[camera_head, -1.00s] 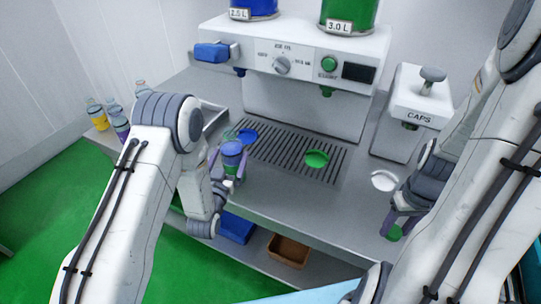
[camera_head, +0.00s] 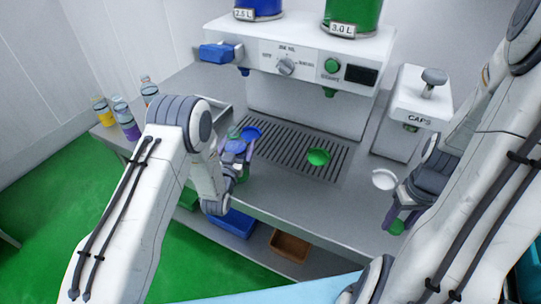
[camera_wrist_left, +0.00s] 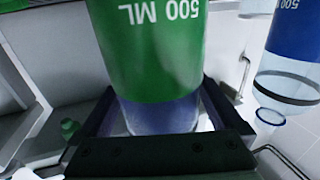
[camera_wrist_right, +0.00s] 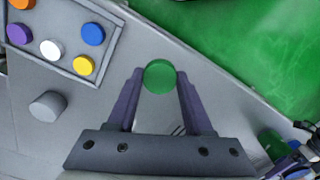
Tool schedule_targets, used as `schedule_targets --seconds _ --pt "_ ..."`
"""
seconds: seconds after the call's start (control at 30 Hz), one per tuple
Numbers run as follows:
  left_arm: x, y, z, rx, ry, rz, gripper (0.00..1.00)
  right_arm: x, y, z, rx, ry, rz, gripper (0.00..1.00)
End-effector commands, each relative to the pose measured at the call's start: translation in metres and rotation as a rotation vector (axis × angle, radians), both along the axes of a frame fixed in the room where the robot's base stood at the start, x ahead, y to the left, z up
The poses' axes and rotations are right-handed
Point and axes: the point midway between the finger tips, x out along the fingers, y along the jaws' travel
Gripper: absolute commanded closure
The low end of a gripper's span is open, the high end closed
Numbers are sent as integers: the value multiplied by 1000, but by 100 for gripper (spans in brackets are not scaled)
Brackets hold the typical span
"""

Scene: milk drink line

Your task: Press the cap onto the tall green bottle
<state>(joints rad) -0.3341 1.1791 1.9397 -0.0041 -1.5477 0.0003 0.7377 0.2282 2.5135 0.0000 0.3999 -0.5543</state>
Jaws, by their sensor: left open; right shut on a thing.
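The green bottle, labelled 500 ML, fills the middle of the left wrist view (camera_wrist_left: 155,55); only a sliver of green shows below my gripper in the head view (camera_head: 243,174). My left gripper (camera_head: 236,150) is open, with its fingers on either side of the bottle. Whether they touch it I cannot tell. My right gripper (camera_wrist_right: 160,80) is shut on a green cap (camera_wrist_right: 159,76), held between its fingertips; the cap also shows in the head view (camera_head: 397,227), at the counter's front right. The bottle's top is hidden.
A bottle with a blue label (camera_wrist_left: 295,45) stands close beside the green one. A filling machine (camera_head: 290,70) and a CAPS dispenser (camera_head: 415,112) stand behind. A tray of coloured caps (camera_wrist_right: 70,65) shows too.

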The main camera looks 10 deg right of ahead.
Motion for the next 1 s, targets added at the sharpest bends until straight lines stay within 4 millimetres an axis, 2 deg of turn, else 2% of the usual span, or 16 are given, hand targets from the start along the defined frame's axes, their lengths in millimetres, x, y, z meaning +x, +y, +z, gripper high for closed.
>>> schedule_targets --seconds 0.17,0.27,0.3,0.43,0.8,1.0 --pt "0 0 0 0 0 0 0 0 0 0 0 0 0 100" --pt "0 0 0 0 0 0 34 0 0 0 0 0 0 100" --pt "0 0 0 0 0 0 50 0 0 0 0 0 0 100" --pt "0 0 0 0 0 0 99 0 0 0 0 0 0 100" --pt "0 0 4 -2 -6 0 100 0 0 -1 0 0 0 100" --pt "1 0 17 -2 -7 0 100 0 0 -6 0 0 0 100"
